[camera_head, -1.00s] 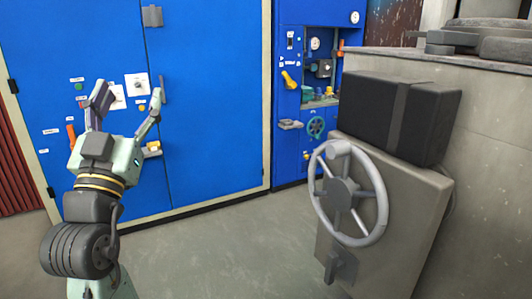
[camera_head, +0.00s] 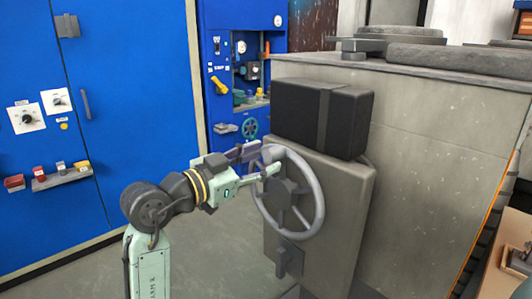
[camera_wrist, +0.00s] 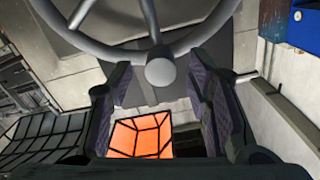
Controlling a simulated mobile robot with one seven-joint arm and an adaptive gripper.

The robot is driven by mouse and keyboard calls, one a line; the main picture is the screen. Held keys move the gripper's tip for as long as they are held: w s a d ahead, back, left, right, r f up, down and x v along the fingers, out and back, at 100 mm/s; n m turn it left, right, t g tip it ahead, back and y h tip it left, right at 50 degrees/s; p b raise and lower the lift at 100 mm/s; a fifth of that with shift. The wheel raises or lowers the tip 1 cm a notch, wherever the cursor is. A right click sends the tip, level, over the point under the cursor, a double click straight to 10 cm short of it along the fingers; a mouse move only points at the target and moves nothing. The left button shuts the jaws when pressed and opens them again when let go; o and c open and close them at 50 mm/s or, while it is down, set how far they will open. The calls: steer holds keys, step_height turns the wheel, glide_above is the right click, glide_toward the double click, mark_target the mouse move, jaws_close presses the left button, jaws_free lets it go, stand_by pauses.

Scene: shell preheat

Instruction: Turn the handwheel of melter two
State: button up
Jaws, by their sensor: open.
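The handwheel (camera_head: 318,215) is a grey spoked wheel on the side of a grey box-shaped housing (camera_head: 340,215). It has a round knob (camera_head: 272,152) on its rim at the upper left. My gripper (camera_head: 263,162) is at the upper left of the wheel, its fingers open. In the wrist view the wheel rim (camera_wrist: 205,38) crosses the top, and the knob (camera_wrist: 160,72) sits between the open fingers of my gripper (camera_wrist: 162,95). The pictures do not clearly show either finger touching the knob. Part of the rim is hidden behind my gripper in the head view.
A black box (camera_head: 325,118) tops the housing, and a lever (camera_head: 288,258) sits below the wheel. A large grey melter body (camera_head: 440,140) stands at right. Blue cabinets (camera_head: 130,120) with dials and a small shelf (camera_head: 62,178) stand at left. Open floor (camera_head: 215,255) lies between.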

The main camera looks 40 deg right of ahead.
steer(key=shift+w+d, duration=0.15)
steer(key=shift+d, duration=1)
steer(key=shift+c, duration=0.5)
jaws_close()
